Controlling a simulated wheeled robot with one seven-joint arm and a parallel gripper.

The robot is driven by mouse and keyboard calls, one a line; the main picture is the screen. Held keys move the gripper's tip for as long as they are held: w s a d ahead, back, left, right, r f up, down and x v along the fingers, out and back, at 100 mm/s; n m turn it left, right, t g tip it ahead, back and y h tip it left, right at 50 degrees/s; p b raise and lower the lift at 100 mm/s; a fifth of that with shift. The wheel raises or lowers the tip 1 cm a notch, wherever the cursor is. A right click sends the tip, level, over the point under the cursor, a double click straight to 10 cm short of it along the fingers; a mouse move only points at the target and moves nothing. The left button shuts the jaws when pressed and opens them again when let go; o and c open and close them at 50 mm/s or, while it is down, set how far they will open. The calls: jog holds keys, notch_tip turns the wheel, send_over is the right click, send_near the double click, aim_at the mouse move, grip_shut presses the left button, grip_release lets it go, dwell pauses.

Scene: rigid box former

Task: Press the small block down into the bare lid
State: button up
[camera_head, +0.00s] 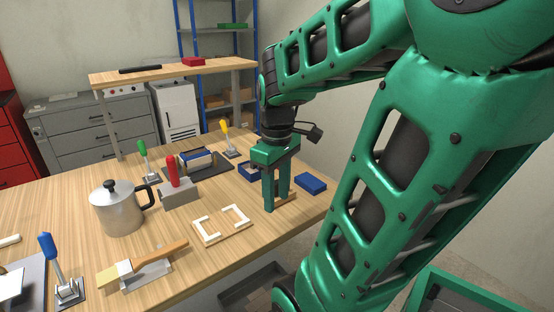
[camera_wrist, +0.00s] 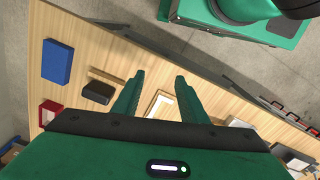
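My gripper (camera_head: 276,196) points down over the right part of the table. In the wrist view its two fingers (camera_wrist: 159,78) stand apart with nothing visible between them. A small black block (camera_wrist: 97,92) lies on the table left of the fingers in the wrist view; the gripper hides it in the head view. A blue box-shaped piece (camera_head: 310,183) lies right of the gripper and also shows in the wrist view (camera_wrist: 57,62). A blue open-topped piece (camera_head: 248,171) stands behind the gripper, partly hidden. I cannot tell which of these is the bare lid.
A wooden strip (camera_wrist: 108,77) lies near the black block, and a red-rimmed piece (camera_wrist: 47,112) lies farther left. A pale frame of corner pieces (camera_head: 222,225), a brush (camera_head: 150,267), a metal pot (camera_head: 118,208), a red-handled block (camera_head: 179,193) and toggle clamps occupy the table (camera_head: 60,205).

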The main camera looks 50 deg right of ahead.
jog(key=w+d+n, duration=0.2)
jog(key=d+n, duration=0.2)
jog(key=w+d+r+n, duration=0.1)
jog(key=w+d+n, duration=0.2)
jog(key=d+n, duration=0.1)
jog(key=w+d+n, duration=0.3)
jog(key=d+n, duration=0.1)
jog(key=n, duration=0.2)
jog(key=shift+w+r, duration=0.1)
jog(key=shift+r, duration=0.1)
jog(key=shift+d+f, duration=0.1)
jog(key=shift+f, duration=4.25)
grip_shut()
jog(key=shift+r, duration=5.05)
